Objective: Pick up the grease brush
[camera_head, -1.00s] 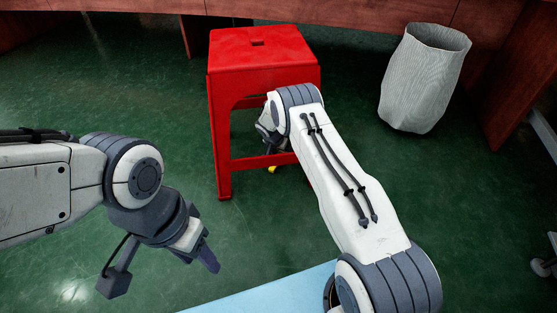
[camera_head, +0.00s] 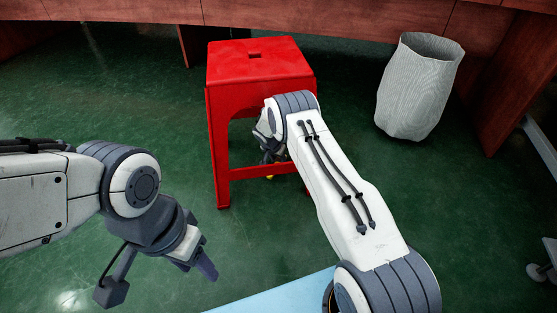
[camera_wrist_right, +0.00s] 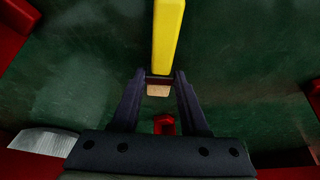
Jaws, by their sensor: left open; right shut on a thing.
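The grease brush has a yellow handle (camera_wrist_right: 167,38) and a pale tan end (camera_wrist_right: 158,90) past a dark band; it shows at the top middle of the right wrist view. My right gripper (camera_wrist_right: 158,82) is shut on it, with the fingertips at the dark band. In the head view only a small yellow bit (camera_head: 270,178) shows below my right gripper, by the red stool; the right fingers are mostly hidden behind my arm. My left gripper (camera_head: 205,264) is open and empty over the green floor at lower left.
The red stool (camera_head: 258,62) stands close around my right wrist, its legs and crossbar near it. A grey ribbed bin (camera_head: 415,90) stands at upper right. Reddish wooden furniture (camera_head: 350,14) runs along the back. Green floor (camera_head: 130,110) is clear at left.

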